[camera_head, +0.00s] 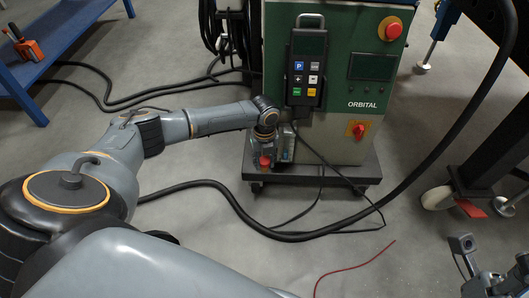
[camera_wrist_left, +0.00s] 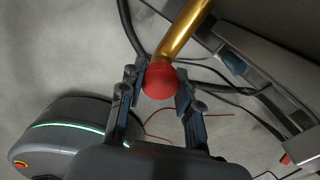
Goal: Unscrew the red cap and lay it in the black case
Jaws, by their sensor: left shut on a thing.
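The red cap (camera_wrist_left: 160,80) sits on the end of a brass-coloured pipe (camera_wrist_left: 186,32) in the left wrist view. My left gripper (camera_wrist_left: 161,84) has one finger on each side of the cap and is shut on it. In the head view the red cap (camera_head: 265,162) shows small below my left gripper (camera_head: 267,152), in front of the green cabinet. My right gripper (camera_head: 492,262) is at the lower right of the head view, with its fingers apart and nothing seen between them. I cannot make out the black case in either view.
The green ORBITAL cabinet (camera_head: 340,125) stands on a dark wheeled base (camera_head: 345,172), with a pendant (camera_head: 307,65) on its front. Thick black cables (camera_head: 230,195) and a thin red wire (camera_head: 350,268) lie on the floor. A blue bench (camera_head: 55,45) is at the upper left.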

